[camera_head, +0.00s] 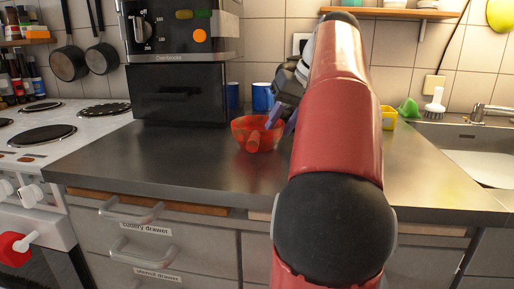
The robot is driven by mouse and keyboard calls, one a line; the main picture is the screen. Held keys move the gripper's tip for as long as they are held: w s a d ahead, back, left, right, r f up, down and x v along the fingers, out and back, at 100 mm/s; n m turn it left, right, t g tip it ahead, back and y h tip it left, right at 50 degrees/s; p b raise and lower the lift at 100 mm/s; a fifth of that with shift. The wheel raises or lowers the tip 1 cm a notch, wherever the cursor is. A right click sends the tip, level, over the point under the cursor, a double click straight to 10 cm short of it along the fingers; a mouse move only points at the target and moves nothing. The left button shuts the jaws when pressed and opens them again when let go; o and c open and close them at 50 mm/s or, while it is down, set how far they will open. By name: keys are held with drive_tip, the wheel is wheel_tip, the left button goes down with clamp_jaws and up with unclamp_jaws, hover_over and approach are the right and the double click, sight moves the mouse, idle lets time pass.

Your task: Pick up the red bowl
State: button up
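The red bowl (242,134) stands upright on the dark metal counter, in front of the black oven's right side. It looks see-through, with a darker red shape showing in its lower part. My gripper (279,118) points down at the bowl's right rim. Its bluish fingers overlap the rim in the picture. I cannot tell whether they touch the bowl or how far apart they are. My red arm hides the counter to the right of the bowl and part of the gripper.
Two blue mugs (262,98) stand behind the bowl. A black oven (180,92) is to the left, and a cooker (40,135) is farther left. A yellow container (388,117), a brush (434,103) and a sink (470,140) are to the right. The front counter (150,165) is clear.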

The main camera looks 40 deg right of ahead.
drive_tip(key=shift+x, duration=0.85)
drive_tip(key=shift+d, duration=0.1)
drive_tip(key=shift+c, duration=0.4)
clamp_jaws()
drive_tip(key=shift+r, duration=0.1)
